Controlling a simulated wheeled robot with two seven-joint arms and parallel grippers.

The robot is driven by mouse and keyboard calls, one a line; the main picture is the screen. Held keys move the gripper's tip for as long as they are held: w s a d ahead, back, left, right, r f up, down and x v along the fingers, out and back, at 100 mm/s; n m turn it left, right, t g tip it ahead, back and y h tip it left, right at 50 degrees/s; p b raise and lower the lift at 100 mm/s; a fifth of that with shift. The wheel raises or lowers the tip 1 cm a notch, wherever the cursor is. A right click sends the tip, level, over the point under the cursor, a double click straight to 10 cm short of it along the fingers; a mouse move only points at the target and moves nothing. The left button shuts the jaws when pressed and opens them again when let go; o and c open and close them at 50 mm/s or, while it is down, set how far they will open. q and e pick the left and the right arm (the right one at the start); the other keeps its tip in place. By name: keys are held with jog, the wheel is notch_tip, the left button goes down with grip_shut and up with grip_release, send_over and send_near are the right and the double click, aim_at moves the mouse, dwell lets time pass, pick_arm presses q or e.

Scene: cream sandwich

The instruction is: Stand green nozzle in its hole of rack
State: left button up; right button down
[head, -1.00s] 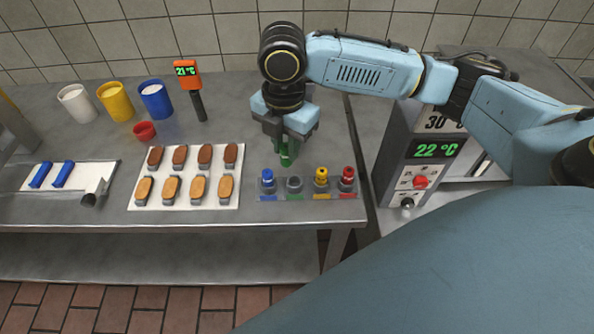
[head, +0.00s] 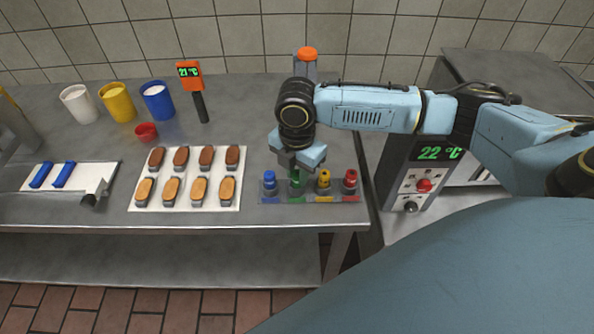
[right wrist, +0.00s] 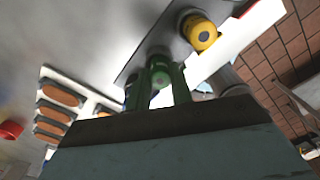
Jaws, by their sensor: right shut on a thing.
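My right gripper (head: 297,172) is shut on the green nozzle (head: 296,184), which is upright at the rack's second position from the left. The green nozzle also shows between the fingers in the right wrist view (right wrist: 160,75). The rack (head: 310,200) is a grey strip with coloured marks along its front. A blue nozzle (head: 270,183) stands on the left of the green one; a yellow nozzle (head: 323,181) and a red nozzle (head: 350,181) stand on the right. I cannot tell how deep the green nozzle's lower end sits. My left gripper is not in view.
A white tray of several eclairs (head: 188,202) lies left of the rack. A machine (head: 430,165) stands at the right, past the table's edge.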

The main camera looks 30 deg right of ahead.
aim_at(297, 174)
jog(key=c, duration=1.2)
grip_release()
jog(key=shift+f, duration=0.1)
jog(key=shift+c, duration=0.2)
notch_tip(297, 174, up, 12)
jog(key=p, duration=0.1)
jog(key=shift+r, duration=0.2)
